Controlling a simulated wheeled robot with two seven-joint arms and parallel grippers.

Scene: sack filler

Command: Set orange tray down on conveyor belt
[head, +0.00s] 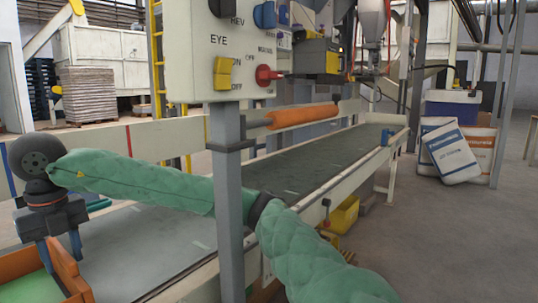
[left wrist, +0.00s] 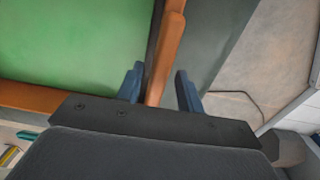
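The orange tray (head: 78,284), with a green inside, is cut off by the lower left corner of the head view; what lies under it is hidden. The conveyor belt (head: 300,176) runs dark green-grey from the lower left to the back right.
A control panel (head: 200,40) on a grey post (head: 229,200) stands in front of the belt. An orange roller (head: 302,115) lies over the belt's far side. A yellow crate (head: 343,214) is beneath it. Sacks (head: 450,152) lean at the right.

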